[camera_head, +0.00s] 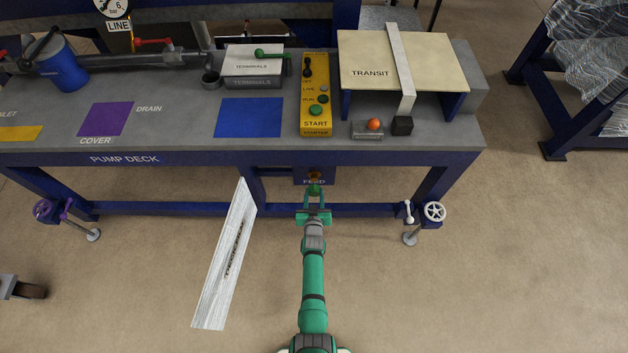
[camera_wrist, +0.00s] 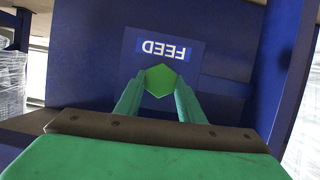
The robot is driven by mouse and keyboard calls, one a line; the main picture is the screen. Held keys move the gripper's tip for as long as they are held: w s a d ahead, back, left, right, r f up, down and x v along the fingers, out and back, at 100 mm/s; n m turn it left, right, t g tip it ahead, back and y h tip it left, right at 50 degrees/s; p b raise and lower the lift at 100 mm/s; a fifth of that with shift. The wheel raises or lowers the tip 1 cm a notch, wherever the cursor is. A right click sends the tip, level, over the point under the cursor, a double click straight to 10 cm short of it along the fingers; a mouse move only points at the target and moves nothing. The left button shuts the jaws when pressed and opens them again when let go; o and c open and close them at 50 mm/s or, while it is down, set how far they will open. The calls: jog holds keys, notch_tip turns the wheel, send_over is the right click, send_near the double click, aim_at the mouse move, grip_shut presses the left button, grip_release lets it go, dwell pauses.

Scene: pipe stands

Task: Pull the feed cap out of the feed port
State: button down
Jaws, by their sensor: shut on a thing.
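The feed cap is a green hexagonal piece (camera_wrist: 160,80) between my fingertips in the wrist view. It also shows as a small green spot in the head view (camera_head: 314,189), just below the FEED label. My gripper (camera_wrist: 158,92) is shut on the cap, with one finger on each side. In the head view my gripper (camera_head: 314,205) is under the front edge of the pump deck. The blue feed panel (camera_wrist: 215,62) is behind the cap, with its FEED label upside down in the wrist view.
The pump deck (camera_head: 395,140) overhangs the feed panel. A tilted white board (camera_head: 226,255) stands left of my arm. The floor to the right of my arm is clear.

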aim_at(315, 193)
jog(key=shift+r+v, duration=0.1)
jog(key=shift+v, duration=1.2)
jog(key=shift+r+v, duration=0.15)
jog(key=shift+v, duration=1.2)
jog(key=shift+s+r, duration=0.4)
jog(key=shift+s, duration=0.1)
